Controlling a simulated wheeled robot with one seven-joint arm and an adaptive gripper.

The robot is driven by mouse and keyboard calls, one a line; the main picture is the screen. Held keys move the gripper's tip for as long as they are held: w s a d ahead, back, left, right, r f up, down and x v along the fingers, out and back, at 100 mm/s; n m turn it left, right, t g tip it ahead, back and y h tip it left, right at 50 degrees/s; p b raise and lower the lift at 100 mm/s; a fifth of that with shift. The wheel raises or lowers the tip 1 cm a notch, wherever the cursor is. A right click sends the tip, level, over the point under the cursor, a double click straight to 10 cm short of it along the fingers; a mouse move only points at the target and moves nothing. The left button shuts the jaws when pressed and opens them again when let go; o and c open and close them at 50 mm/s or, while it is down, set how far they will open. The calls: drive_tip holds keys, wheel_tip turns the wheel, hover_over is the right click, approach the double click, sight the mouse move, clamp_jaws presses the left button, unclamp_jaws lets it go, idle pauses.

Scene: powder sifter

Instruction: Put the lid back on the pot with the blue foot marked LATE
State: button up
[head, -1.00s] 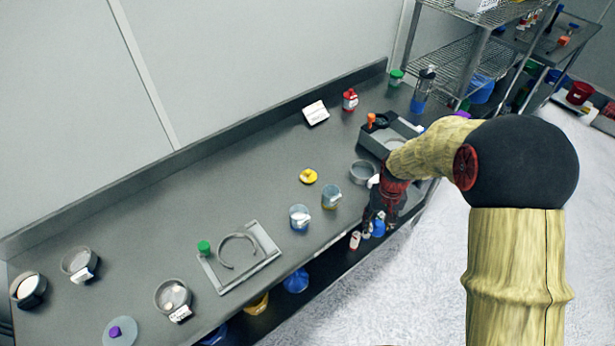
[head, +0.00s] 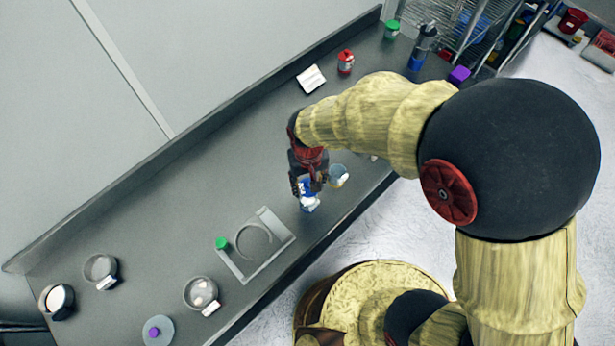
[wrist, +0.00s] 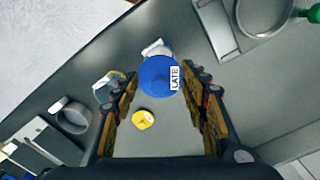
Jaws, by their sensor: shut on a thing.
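My gripper (head: 308,188) is shut on a blue lid (wrist: 155,80) with a white tag reading LATE. In the wrist view the lid lies between my two fingertips. The blue-footed pot (head: 310,204) stands at the bench's front edge, directly under my gripper. In the wrist view the lid covers most of it, and only a pale part of the pot (wrist: 155,48) shows beyond. I cannot tell whether lid and pot touch. The yellow-footed pot (head: 339,177) stands just to the right, and it also shows in the wrist view (wrist: 108,86). A yellow lid (wrist: 143,119) lies on the bench nearby.
A grey tray with a ring (head: 255,245) and a green-knobbed item (head: 222,243) lie left of the pot. Sieve pans (head: 201,293) and a purple-knobbed disc (head: 158,331) are farther left. A red container (head: 346,62) and a white card (head: 311,79) stand at the back.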

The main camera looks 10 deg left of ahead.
drive_tip(key=shift+f+b, duration=1.9)
drive_tip(key=shift+f, duration=1.05)
drive_tip(key=shift+f, duration=0.15)
idle(0.3)
drive_tip(key=o, duration=0.9)
drive_tip(key=o, duration=0.4)
drive_tip(key=shift+o, duration=0.3)
